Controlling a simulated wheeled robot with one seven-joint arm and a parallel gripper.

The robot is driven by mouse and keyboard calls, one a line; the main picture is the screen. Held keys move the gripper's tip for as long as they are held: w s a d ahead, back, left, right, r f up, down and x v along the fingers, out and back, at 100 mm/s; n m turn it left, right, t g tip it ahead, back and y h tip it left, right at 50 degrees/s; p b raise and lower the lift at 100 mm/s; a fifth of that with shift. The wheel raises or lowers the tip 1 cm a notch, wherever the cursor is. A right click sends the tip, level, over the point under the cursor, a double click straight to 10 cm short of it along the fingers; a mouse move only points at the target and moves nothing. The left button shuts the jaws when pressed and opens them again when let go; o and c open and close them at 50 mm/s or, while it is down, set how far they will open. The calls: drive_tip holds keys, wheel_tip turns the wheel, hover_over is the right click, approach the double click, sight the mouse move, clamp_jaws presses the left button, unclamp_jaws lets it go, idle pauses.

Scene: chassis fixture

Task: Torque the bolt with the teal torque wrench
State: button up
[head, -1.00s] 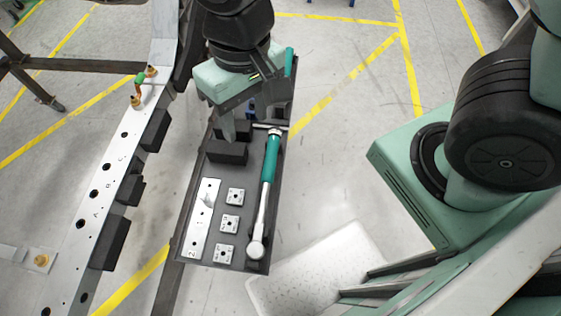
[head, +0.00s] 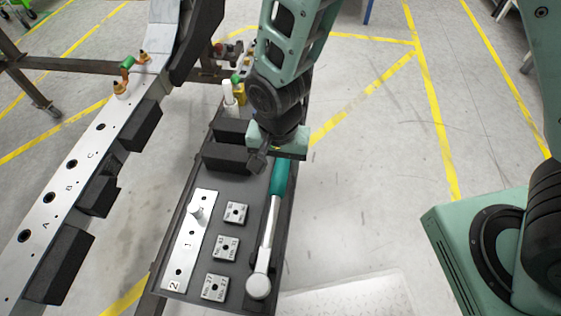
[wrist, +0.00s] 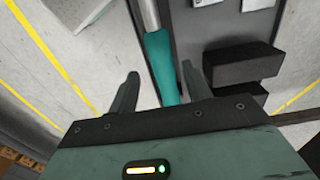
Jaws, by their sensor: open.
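The torque wrench (head: 265,238) lies lengthwise along the right side of a dark tray, its silver shaft and round end toward me. Its teal handle (head: 279,177) runs up under my gripper (head: 272,160), which partly hides it. In the wrist view the teal handle (wrist: 161,62) lies between the two spread fingers of my gripper (wrist: 159,76), nearer the right finger. The gripper is open and not closed on it. I cannot tell which is the task's bolt.
The dark tray (head: 233,283) also holds a numbered plate (head: 180,245) with an upright peg, several small square plates (head: 227,247) and black blocks (head: 226,158). The pale rail (head: 50,197) with black blocks runs along the left. Open floor lies right of the tray.

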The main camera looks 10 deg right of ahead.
sight(279, 178)
wheel_tip(279, 178, down, 8)
drive_tip(key=b, duration=0.5)
drive_tip(key=shift+f+b, duration=0.2)
drive_tip(key=shift+b, duration=0.15)
clamp_jaws()
idle(0.9)
drive_tip(key=shift+r, duration=0.1)
wheel_tip(279, 178, up, 7)
drive_tip(key=p, duration=0.7)
drive_tip(key=shift+w, duration=0.1)
idle(0.4)
